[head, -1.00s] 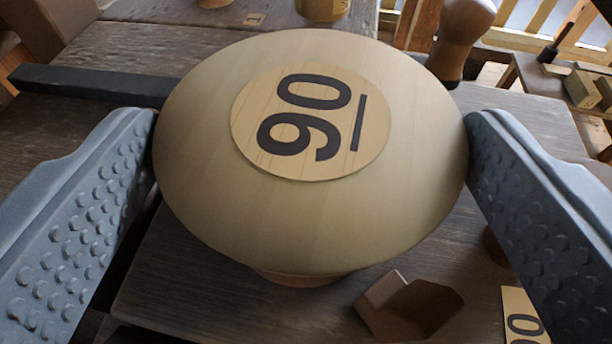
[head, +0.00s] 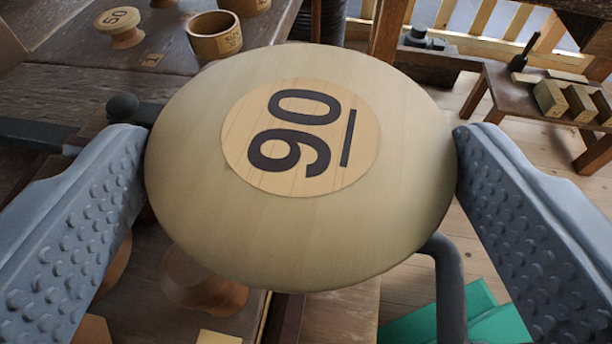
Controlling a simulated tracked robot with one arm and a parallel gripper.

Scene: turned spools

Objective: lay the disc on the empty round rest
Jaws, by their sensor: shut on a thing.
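The disc (head: 400,220) is a large pale wooden round with a lighter label marked with an underlined 90. My gripper (head: 300,165) is shut on it, one grey studded finger at its left edge and one at its right. The disc is held up close to the camera and hides much of the bench below. A turned brown wooden piece (head: 205,290) shows partly below the disc's lower left edge. I cannot tell from this view whether it is the empty round rest.
A spool marked 50 (head: 120,25) and a wooden cup (head: 215,38) stand on the bench at the upper left. A low table (head: 500,85) with wooden blocks is at the right. A dark curved bar (head: 448,290) and green pieces (head: 460,315) are at the lower right.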

